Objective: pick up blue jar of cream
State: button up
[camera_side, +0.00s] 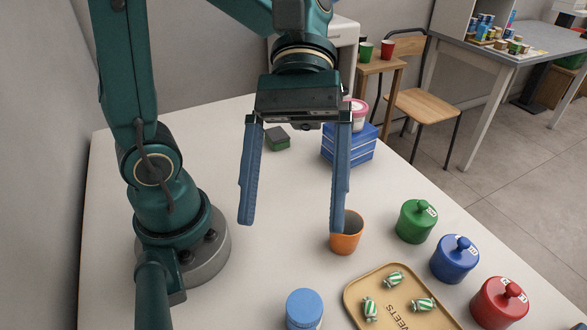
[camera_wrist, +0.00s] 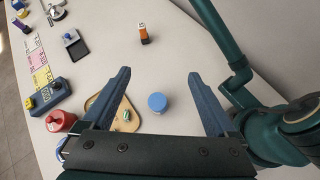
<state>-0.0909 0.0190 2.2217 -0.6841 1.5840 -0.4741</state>
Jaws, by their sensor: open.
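The blue-lidded jar of cream (camera_side: 304,308) stands on the white counter near the bottom edge of the side view, its lower part cut off by the frame. In the wrist view the round blue lid (camera_wrist: 158,103) shows between my two fingers. My gripper (camera_side: 291,226) is open and empty, its blue fingers pointing down, above the counter and apart from the jar. The fingers (camera_wrist: 159,73) are spread wide in the wrist view.
A sweets tray (camera_side: 352,300) with several wrapped sweets lies right of the jar. An orange cup (camera_side: 345,238) stands behind the tray. Green (camera_side: 415,221), blue (camera_side: 455,259) and red (camera_side: 498,303) knobbed canisters line the right. Blue boxes (camera_side: 347,150) stand farther back.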

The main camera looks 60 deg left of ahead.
aim_at(305, 291)
jog(key=f+n+h, duration=0.1)
jog(key=f, duration=0.4)
jog(key=d+f+h, duration=0.1)
jog(key=f, duration=0.5)
jog(key=w+f+n+g, duration=0.1)
jog(key=f, duration=0.4)
jog(key=shift+w+d+f+n+h, duration=0.1)
jog(key=shift+d+f+n+h, duration=0.05)
jog(key=shift+d+n+h, duration=0.2)
jog(key=shift+x, duration=2.5)
jog(key=shift+a, duration=0.1)
jog(key=shift+c, duration=0.3)
jog(key=c, duration=1.4)
